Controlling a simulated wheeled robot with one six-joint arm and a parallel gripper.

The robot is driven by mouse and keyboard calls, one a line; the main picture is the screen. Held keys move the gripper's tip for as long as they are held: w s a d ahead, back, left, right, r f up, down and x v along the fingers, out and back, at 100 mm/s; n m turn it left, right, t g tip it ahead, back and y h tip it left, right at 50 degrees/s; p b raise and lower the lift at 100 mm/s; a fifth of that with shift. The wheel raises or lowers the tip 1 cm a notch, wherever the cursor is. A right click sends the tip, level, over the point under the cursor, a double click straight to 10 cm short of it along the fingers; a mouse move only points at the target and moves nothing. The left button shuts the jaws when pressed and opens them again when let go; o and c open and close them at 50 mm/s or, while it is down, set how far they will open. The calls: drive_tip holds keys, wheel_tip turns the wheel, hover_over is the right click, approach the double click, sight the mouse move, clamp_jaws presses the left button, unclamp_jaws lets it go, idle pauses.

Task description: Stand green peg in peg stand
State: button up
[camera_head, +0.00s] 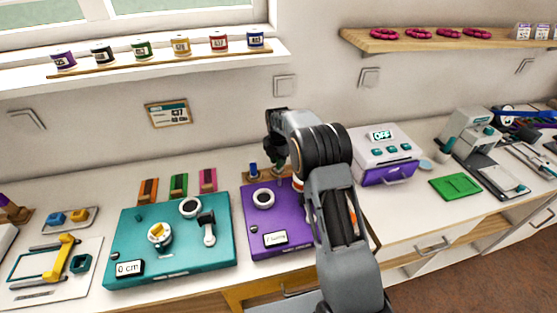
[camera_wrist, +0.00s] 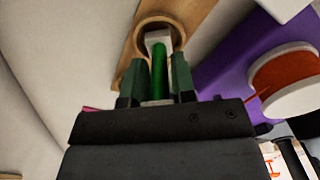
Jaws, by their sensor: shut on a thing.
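My gripper (camera_head: 277,158) is low over the wooden peg stand (camera_head: 249,178), at the back edge of the purple board. In the wrist view, my gripper (camera_wrist: 157,78) is shut on the green peg (camera_wrist: 160,72), which lies between its two dark green fingers. The peg's far end, with a pale piece at it, overlaps the round wooden socket of the peg stand (camera_wrist: 190,14). I cannot tell whether the end is inside the socket or just above it. A blue peg (camera_head: 253,168) stands upright in the stand, left of my gripper.
The purple board (camera_head: 257,223) lies in front of the stand, with a white-rimmed spool on it in the wrist view (camera_wrist: 284,82). A teal board (camera_head: 125,238) lies to the left. A white machine with a purple drawer (camera_head: 388,174) stands right of my arm.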

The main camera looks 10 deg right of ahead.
drive_tip(key=shift+f, duration=0.2)
drive_tip(key=o, duration=1)
drive_tip(key=shift+r+p, duration=2.45)
drive_tip(key=shift+r, duration=1.1)
